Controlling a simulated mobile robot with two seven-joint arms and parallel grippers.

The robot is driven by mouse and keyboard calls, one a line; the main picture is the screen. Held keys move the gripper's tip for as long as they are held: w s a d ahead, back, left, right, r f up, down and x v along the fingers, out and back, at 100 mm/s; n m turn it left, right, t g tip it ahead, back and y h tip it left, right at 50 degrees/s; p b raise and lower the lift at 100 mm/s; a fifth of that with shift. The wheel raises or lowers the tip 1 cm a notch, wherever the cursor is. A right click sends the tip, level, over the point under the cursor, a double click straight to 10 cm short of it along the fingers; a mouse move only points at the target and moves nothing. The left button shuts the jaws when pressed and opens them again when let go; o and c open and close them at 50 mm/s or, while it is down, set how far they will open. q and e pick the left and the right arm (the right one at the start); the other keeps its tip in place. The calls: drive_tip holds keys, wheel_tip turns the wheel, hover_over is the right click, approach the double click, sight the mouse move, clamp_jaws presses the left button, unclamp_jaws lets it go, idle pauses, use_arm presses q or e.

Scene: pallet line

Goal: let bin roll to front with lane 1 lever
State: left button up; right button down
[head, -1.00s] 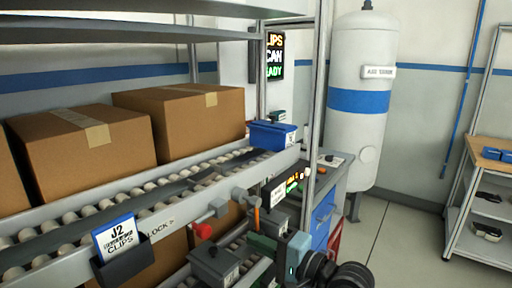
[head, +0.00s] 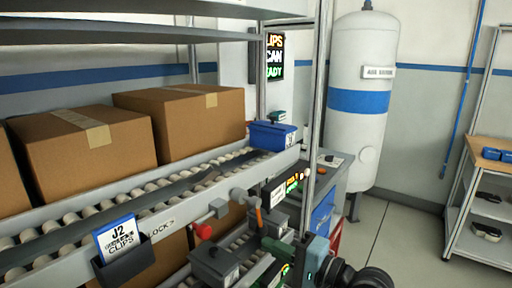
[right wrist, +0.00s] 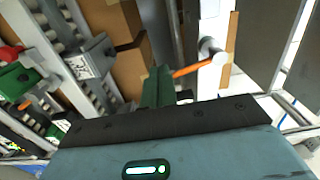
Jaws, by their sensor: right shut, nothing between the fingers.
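A blue bin (head: 272,135) with a white label stands at the right end of the upper roller lane (head: 130,208). An orange lever (head: 259,217) hangs from a grey mount at that lane's front rail, right of a red-knobbed lever (head: 203,231). The orange lever also shows in the right wrist view (right wrist: 194,68). My right gripper (head: 270,244) is shut and empty, below the orange lever in the head view. Its green fingers (right wrist: 158,86) point toward the lever side and look apart from it, though depth is hard to judge. My left gripper is out of view.
Large cardboard boxes (head: 180,118) stand behind the upper lane. A card holder labelled J2 (head: 122,250) sticks out from the rail. Open floor (head: 400,235) lies to the right.

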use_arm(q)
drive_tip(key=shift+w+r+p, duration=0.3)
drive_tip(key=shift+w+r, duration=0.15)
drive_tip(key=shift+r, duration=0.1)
use_arm(e)
drive_tip(key=shift+s+a+v, duration=0.1)
drive_tip(key=shift+s+v, duration=0.05)
drive_tip(key=shift+v, duration=1.05)
drive_tip(key=shift+s+a+v, duration=0.1)
drive_tip(key=shift+s+v, duration=0.05)
drive_tip(key=shift+v, duration=1)
